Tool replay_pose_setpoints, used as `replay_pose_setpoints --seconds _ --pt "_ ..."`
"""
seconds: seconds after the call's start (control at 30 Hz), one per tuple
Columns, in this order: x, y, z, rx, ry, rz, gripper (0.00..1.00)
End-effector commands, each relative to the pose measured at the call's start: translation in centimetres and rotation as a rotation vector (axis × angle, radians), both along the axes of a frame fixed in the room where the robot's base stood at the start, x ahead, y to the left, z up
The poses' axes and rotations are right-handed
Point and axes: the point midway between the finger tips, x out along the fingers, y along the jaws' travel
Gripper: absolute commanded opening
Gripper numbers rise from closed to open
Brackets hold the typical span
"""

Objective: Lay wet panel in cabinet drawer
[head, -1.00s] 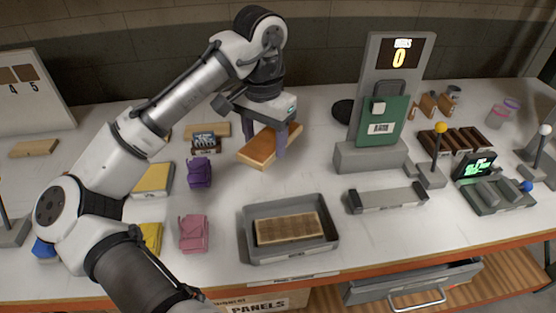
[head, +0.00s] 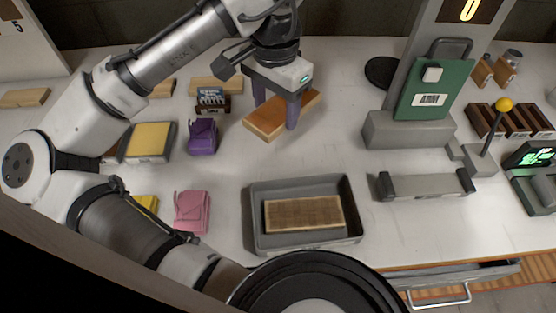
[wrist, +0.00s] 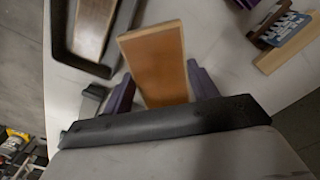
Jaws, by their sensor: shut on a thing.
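A brown wooden panel (head: 268,122) with paler edges is held between the two purple fingers of my gripper (head: 276,110), over the back-middle of the table. My gripper is shut on it. It also shows in the wrist view (wrist: 158,62), between the fingers, its orange-brown face toward the camera. Whether its face is wet, I cannot tell. A grey drawer (head: 455,276) with a bar handle shows below the table's front edge at the right. It appears pulled out partway; its inside is mostly hidden.
A grey tray (head: 354,215) holding a tan panel (head: 304,213) stands at front middle. A grey stand with a green board (head: 432,92) is right. A grey bar fixture (head: 425,185) lies before it.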

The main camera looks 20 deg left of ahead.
Motion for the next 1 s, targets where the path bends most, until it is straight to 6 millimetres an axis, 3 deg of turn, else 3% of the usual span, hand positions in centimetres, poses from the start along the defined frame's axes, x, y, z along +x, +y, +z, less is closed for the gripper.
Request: replay_pose_setpoints --seconds 0.03,0.4,0.77,1.0 --pt "0.0 0.0 -1.9 0.001 0.001 0.001 0.34" --pt "0.0 0.0 -8.2 0.002 0.001 0.001 0.34" --pt "0.0 0.0 -10.0 0.001 0.000 0.000 0.34" --pt "0.0 0.0 -13.0 0.003 0.001 0.000 0.34"
